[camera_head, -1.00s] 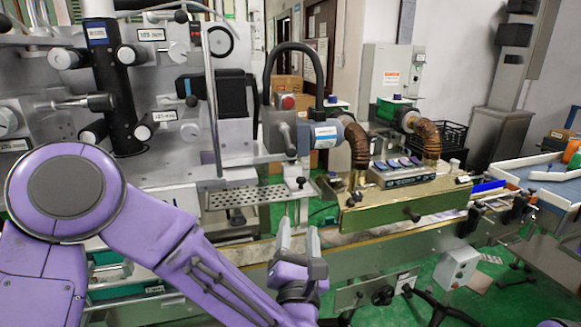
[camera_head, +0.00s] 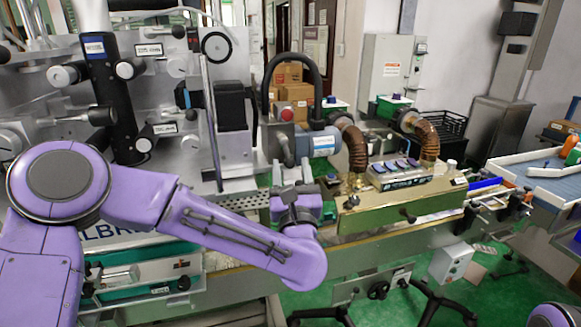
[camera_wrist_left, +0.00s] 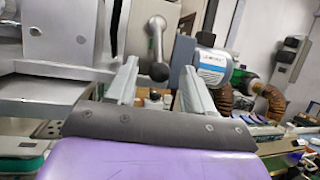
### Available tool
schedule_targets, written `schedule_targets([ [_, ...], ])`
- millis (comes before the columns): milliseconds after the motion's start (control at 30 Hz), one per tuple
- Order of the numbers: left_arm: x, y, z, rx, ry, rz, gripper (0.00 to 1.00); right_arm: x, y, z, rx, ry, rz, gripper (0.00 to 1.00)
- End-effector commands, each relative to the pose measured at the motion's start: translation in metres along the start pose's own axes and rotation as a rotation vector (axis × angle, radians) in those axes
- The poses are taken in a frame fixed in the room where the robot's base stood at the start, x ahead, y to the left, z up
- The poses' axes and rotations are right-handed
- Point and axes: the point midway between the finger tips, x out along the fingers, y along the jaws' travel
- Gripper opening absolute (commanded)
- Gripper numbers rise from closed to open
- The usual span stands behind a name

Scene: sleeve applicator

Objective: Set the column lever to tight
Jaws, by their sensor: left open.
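A grey lever (camera_head: 284,143) hangs downward beside the grey-blue motor (camera_head: 322,142). In the left wrist view the lever (camera_wrist_left: 156,40) ends low in a dark round knob (camera_wrist_left: 159,71). Its shaft shows between my fingers in the picture; I cannot tell whether they touch it. My left gripper (camera_head: 291,174) is open, fingers up, just below the lever in the head view. It also shows in the left wrist view (camera_wrist_left: 160,80). No readable tight mark shows near the lever. My right gripper is not in view.
A black column (camera_head: 108,85) with several knobs stands on the left machine. A bent black hose (camera_head: 300,50) arches above the lever. Brown ribbed hoses (camera_head: 355,148) and a brass-coloured box (camera_head: 400,205) are to the right. A perforated shelf (camera_head: 240,203) lies left of my gripper.

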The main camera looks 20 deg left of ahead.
Motion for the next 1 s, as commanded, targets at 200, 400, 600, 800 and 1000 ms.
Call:
schedule_targets([
  [200, 0.000, 0.000, 0.000, 0.001, 0.000, 0.000, 0.03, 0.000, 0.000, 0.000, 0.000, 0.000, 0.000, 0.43],
  [400, -0.001, 0.004, -0.001, 0.047, 0.010, -0.016, 0.00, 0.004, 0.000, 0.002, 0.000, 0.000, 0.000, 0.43],
  [600, -0.003, 0.014, 0.002, 0.212, 0.045, -0.085, 0.00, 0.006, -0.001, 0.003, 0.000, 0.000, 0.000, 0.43],
  [800, -0.003, 0.014, 0.001, 0.223, 0.048, -0.089, 0.00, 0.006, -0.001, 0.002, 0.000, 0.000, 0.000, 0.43],
  [1000, -0.003, 0.014, 0.001, 0.221, 0.047, -0.089, 0.52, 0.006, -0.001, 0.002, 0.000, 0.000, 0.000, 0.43],
])
